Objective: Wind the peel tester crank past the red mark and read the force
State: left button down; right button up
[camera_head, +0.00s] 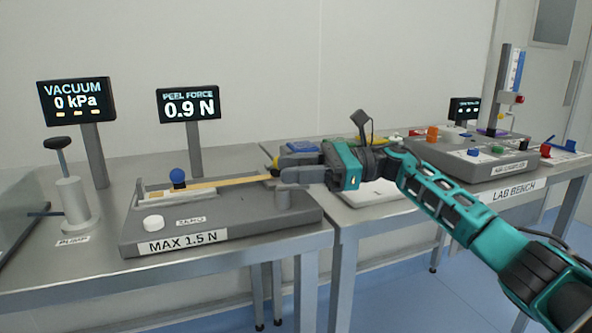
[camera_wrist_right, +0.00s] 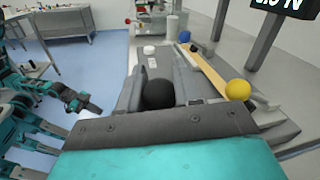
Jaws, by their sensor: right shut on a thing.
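The peel tester (camera_head: 225,232), a grey base labelled MAX 1.5 N, sits at the right of the near bench. A tan strip (camera_head: 225,182) runs along its top, with a blue ball (camera_head: 177,176) at the left end. My right gripper (camera_head: 284,171) is over the tester's right end. In the right wrist view its fingers are shut on a black crank knob (camera_wrist_right: 158,93), with a yellow ball (camera_wrist_right: 238,90) to the right. I cannot make out a red mark. My left gripper (camera_wrist_right: 84,103) seems to show in the wrist view, its jaws unclear.
A vacuum display (camera_head: 77,101) reads 0 kPa. A post with a dark handle (camera_head: 72,200) stands left of the tester. A white round button (camera_head: 153,222) sits on the tester's front left. The lab bench (camera_head: 505,192) at right carries a grey control panel (camera_head: 470,160).

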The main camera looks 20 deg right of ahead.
jog(key=o, duration=1)
jog(key=shift+o, duration=0.2)
jog(key=s+d, duration=0.2)
jog(key=d, duration=1)
jog(key=shift+d, duration=0.35)
